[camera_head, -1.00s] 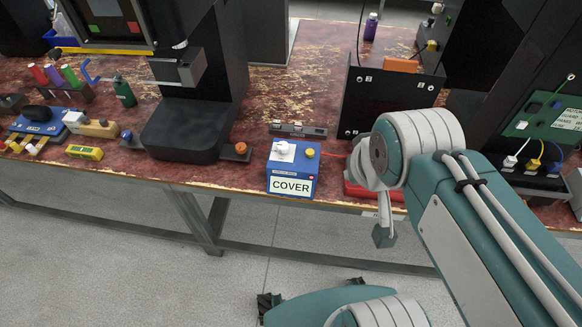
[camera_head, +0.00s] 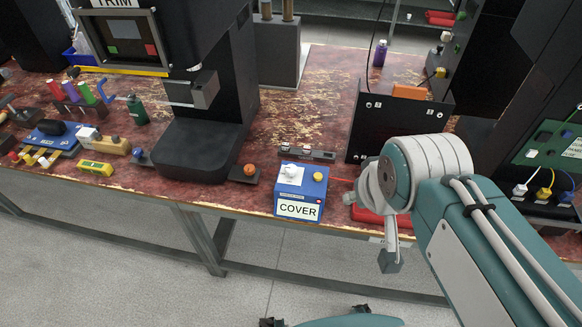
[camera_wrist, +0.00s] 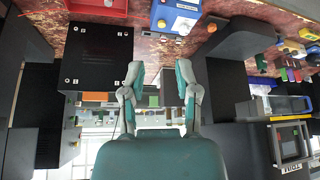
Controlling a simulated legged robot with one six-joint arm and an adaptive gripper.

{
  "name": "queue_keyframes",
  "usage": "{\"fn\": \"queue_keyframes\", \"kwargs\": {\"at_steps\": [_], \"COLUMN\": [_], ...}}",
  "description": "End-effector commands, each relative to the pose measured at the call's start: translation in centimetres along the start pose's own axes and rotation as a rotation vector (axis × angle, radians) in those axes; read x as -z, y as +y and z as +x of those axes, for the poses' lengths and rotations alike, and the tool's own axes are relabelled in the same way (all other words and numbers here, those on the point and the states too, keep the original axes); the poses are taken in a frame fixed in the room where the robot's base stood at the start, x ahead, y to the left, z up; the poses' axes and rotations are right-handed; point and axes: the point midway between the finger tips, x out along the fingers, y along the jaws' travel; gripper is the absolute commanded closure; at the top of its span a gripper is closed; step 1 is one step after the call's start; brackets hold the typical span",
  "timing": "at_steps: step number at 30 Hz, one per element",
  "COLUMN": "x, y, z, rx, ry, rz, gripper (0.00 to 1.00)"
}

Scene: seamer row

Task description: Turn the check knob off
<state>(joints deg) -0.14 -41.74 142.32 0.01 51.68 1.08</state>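No label reading "check" is legible, so I cannot tell which knob is the check knob. A blue box (camera_head: 310,192) labelled COVER stands at the table's front edge, with a white knob (camera_head: 291,171) and a yellow button (camera_head: 318,176) on top. The box also shows at the top of the wrist view (camera_wrist: 178,20), which is upside down. A dark bar (camera_head: 322,155) with small silver knobs lies behind it. My gripper (camera_wrist: 158,82) is open and empty in the wrist view, apart from the box. In the head view my arm mostly hides it.
An orange knob (camera_head: 249,169) on a dark base sits left of the box. A black machine (camera_head: 190,150) stands farther left, and a black cabinet (camera_head: 385,128) behind to the right. A red tray (camera_head: 377,216) is partly behind my arm.

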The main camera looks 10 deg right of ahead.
Motion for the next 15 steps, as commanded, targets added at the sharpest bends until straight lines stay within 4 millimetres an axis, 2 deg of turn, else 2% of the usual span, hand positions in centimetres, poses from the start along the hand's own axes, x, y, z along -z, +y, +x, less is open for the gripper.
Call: {"fn": "queue_keyframes", "kwargs": {"at_steps": [8, 15], "x": [5.9, 11.1], "y": [-1.0, -2.3], "z": [2.3, 6.4], "rx": [-0.001, -0.025], "ry": [-0.108, -0.204], "rz": [0.179, 0.359], "gripper": [0.15, 0.15]}}
